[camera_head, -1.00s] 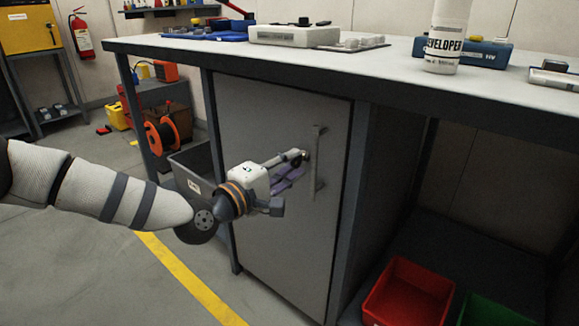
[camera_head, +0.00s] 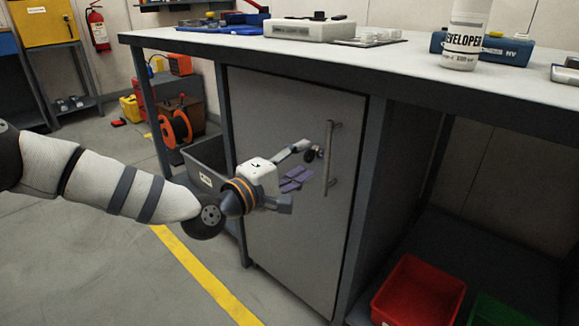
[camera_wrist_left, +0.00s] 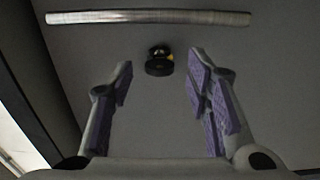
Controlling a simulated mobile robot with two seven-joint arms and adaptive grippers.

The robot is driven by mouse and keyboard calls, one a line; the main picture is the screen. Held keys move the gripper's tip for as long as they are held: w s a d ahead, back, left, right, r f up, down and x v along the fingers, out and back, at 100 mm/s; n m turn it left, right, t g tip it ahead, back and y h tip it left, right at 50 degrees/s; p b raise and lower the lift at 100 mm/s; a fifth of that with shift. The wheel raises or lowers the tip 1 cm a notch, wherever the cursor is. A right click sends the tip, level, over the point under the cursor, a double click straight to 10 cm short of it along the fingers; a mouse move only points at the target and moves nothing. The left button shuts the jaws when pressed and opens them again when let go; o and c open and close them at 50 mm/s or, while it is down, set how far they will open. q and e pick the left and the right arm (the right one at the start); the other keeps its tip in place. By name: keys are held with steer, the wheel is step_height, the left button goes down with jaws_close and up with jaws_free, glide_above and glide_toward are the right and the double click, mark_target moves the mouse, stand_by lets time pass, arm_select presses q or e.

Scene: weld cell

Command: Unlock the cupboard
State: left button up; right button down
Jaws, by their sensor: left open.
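The grey cupboard door (camera_head: 285,235) is closed under the workbench. It has an upright bar handle (camera_head: 331,158), seen lengthwise at the top of the left wrist view (camera_wrist_left: 150,18). A small dark round lock or knob (camera_head: 314,153) sits left of the handle. In the left wrist view the lock (camera_wrist_left: 158,66) is round and black with a small yellow mark; its turned position is unclear. My left gripper (camera_head: 308,163) is open and empty in front of the door. Its purple-padded fingers (camera_wrist_left: 160,78) stand spread on either side of the lock, apart from it. My right gripper is not in view.
The workbench top (camera_head: 400,62) overhangs the door. A grey bin (camera_head: 207,160) stands left of the cupboard; a red bin (camera_head: 420,290) and a green bin (camera_head: 500,312) lie lower right. The floor in front of the door is clear.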

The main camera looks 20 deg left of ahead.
arm_select(q)
steer(key=v, duration=1.1)
